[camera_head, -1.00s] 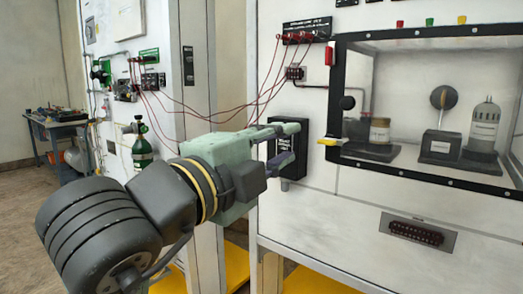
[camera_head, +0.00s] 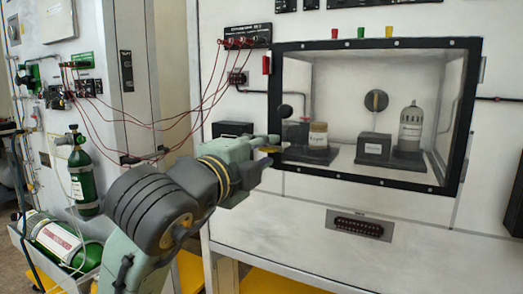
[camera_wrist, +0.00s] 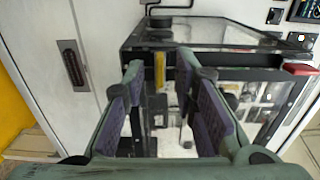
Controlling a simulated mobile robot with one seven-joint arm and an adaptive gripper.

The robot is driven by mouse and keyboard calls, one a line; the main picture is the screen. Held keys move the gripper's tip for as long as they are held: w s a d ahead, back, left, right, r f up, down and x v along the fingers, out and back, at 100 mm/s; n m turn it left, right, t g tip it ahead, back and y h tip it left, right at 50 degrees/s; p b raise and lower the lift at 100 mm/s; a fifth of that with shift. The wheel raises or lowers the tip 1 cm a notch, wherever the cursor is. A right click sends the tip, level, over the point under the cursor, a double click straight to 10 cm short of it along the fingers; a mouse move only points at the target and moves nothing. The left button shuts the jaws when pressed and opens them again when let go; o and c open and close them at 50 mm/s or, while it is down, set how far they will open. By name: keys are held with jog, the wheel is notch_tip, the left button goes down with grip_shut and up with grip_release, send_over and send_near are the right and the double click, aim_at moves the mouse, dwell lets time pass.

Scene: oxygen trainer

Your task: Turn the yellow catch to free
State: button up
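The yellow catch (camera_head: 269,149) sits at the left edge of the black-framed glass case (camera_head: 376,44). Only a small part of it shows in the head view, beside my gripper (camera_head: 268,140). In the wrist view my gripper (camera_wrist: 166,76) is open, its two padded fingers apart. The yellow catch (camera_wrist: 159,72) shows as a narrow upright bar in the gap between the fingers, nearer the left finger. I cannot tell whether either finger touches it. Nothing is seen held.
A black knob (camera_head: 285,111) is on the case just above the catch. A red block (camera_head: 266,65) is at the case's upper left. Red cables (camera_head: 196,117) hang left of the case. The panel below the case is mostly clear.

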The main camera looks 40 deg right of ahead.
jog(key=shift+c, duration=0.3)
grip_shut()
dwell(0.3)
